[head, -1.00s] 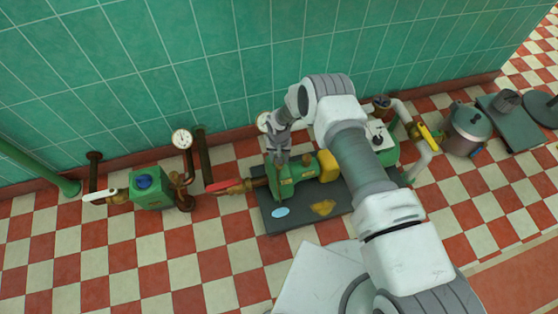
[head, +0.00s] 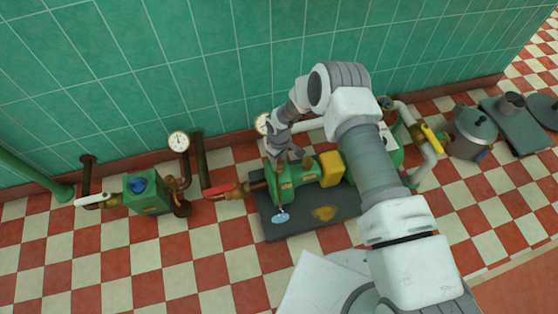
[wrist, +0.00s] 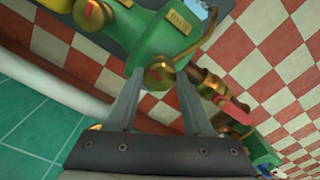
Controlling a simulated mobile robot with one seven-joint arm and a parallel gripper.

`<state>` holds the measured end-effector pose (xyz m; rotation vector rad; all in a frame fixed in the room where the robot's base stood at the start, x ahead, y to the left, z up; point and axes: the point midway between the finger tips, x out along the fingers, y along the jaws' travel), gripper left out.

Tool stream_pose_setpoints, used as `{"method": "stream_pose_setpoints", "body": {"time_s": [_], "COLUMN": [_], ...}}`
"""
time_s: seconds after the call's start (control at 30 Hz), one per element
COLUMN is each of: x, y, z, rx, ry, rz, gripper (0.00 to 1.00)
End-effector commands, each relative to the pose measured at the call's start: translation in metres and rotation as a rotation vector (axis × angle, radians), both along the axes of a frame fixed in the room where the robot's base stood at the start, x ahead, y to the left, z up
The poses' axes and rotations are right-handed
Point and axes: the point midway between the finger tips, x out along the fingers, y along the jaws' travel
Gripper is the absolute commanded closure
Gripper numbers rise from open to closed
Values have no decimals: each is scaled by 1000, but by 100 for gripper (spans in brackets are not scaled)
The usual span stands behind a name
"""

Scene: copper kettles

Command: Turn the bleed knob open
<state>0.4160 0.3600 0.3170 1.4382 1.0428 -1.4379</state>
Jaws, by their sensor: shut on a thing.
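The bleed knob looks to be the round brass knob (wrist: 160,74) on the green pump body (wrist: 165,35) in the wrist view. My gripper (wrist: 157,78) has one finger on each side of the knob and is shut on it. In the head view my gripper (head: 284,158) reaches down onto the top of the green pump (head: 308,173); the knob is hidden there by the fingers. I cannot tell how far the knob is turned.
The pump stands on a dark base plate (head: 345,208) with a yellow block (head: 331,168) on it. A red-handled valve (head: 222,189) is to its left, then a green box (head: 147,193) with a blue knob. A pressure gauge (head: 179,142) stands near the tiled wall. Checkered floor in front is clear.

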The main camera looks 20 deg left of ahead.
Motion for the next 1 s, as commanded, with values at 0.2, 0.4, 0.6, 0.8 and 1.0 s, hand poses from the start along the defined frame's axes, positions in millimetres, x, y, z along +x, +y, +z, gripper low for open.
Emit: {"method": "stream_pose_setpoints", "body": {"time_s": [0.2,0.4,0.6,0.8,1.0], "x": [0,0,0,0,0], "y": [-1,0,0,0,0], "z": [0,0,0,0,0], "rx": [-1,-1,-1,-1,0], "ry": [0,0,0,0,0], "rz": [135,211,243,249,249], "gripper": [100,100,100,100,100]}}
